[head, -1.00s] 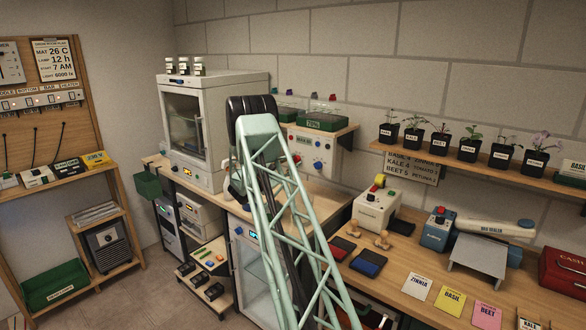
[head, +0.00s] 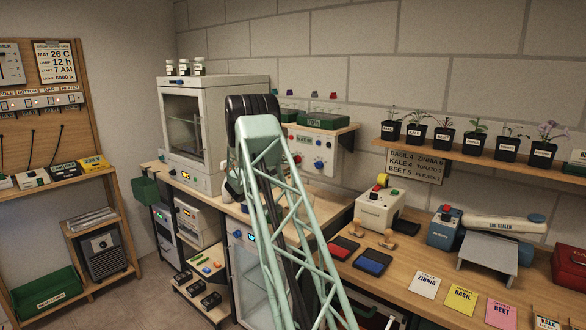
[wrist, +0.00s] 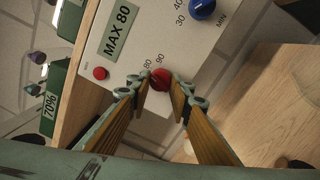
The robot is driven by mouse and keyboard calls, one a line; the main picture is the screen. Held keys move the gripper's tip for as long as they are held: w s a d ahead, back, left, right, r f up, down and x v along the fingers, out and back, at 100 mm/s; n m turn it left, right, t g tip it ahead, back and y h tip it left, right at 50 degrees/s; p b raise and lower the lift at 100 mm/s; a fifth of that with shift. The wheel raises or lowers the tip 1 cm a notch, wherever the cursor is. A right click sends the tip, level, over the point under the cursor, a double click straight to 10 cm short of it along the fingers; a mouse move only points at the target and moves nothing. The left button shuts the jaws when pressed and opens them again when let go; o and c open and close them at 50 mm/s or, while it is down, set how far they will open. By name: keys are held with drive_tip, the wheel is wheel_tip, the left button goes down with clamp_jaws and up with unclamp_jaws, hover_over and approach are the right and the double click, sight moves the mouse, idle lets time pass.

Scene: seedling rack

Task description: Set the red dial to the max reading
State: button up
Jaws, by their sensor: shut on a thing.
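The red dial (wrist: 160,79) sits on the pale face of a control box (wrist: 165,30), near printed numbers 80 and 90. A green label (wrist: 116,32) on the box reads MAX 80. My gripper (wrist: 162,88) has its fingers on both sides of the dial and is shut on it. The dial's pointer is too small to read. In the head view the control box (head: 302,143) hangs beneath the back shelf, and my arm hides my gripper.
A blue knob (wrist: 202,8) marked MIN and a small red button (wrist: 100,73) are on the same face. A wooden bench top (wrist: 270,95) lies to the right in the wrist view.

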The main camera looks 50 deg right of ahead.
drive_tip(key=shift+m+b, duration=0.7)
drive_tip(key=shift+b, duration=0.15)
drive_tip(key=o, duration=0.8)
drive_tip(key=shift+o, duration=0.2)
drive_tip(key=shift+a, duration=0.15)
drive_tip(key=a, duration=1.1)
drive_tip(key=shift+w+a+f, duration=0.3)
drive_tip(key=shift+a+f, duration=0.05)
drive_tip(key=shift+a, duration=0.05)
